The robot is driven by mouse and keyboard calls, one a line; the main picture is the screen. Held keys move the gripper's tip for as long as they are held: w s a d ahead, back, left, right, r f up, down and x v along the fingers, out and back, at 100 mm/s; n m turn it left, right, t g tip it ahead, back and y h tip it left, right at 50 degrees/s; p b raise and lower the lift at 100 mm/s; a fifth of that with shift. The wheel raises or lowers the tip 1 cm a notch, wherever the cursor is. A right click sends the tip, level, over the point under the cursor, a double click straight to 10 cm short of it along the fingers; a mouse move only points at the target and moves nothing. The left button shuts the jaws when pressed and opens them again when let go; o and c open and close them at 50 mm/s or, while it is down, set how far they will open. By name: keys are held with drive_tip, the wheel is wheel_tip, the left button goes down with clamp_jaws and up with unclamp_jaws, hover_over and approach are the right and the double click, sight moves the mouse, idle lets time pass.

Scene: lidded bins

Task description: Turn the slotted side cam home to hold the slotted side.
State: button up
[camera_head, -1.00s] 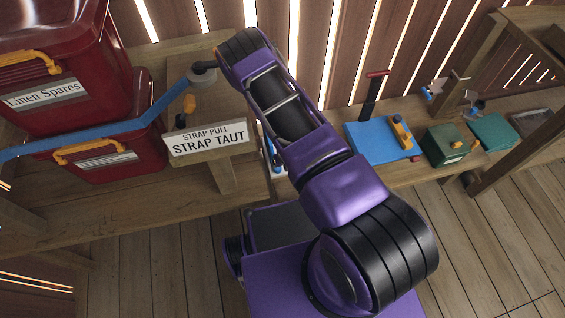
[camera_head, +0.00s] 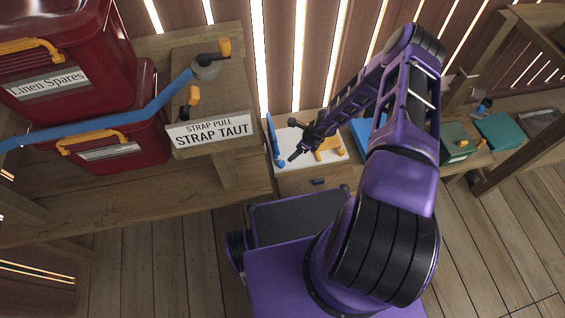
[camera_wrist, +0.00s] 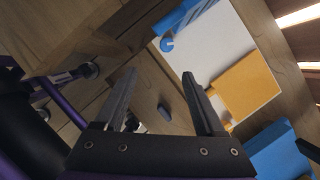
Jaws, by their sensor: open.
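A white panel (camera_head: 285,153) lies on the wooden bench, with a blue strip (camera_head: 273,143) along its left edge and an orange piece (camera_head: 328,147) at its right. In the wrist view the white panel (camera_wrist: 212,45) carries the blue strip (camera_wrist: 190,14), a small round blue part (camera_wrist: 167,45) beside it, and the orange plate (camera_wrist: 245,88). No label shows which of these is the slotted side or its cam. My gripper (camera_head: 293,142) is open and empty over this panel area. Its spread fingers (camera_wrist: 157,82) also show in the wrist view, apart from the parts.
A dark handle (camera_head: 318,181) is on the bench front below the panel. A blue box (camera_wrist: 270,150) is close on the right.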

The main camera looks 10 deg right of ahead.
drive_tip(key=b, duration=0.6)
approach(282, 163)
drive_tip(key=x, duration=0.9)
drive_tip(key=shift+w+f, duration=0.1)
drive_tip(key=shift+f, duration=0.05)
clamp_jaws()
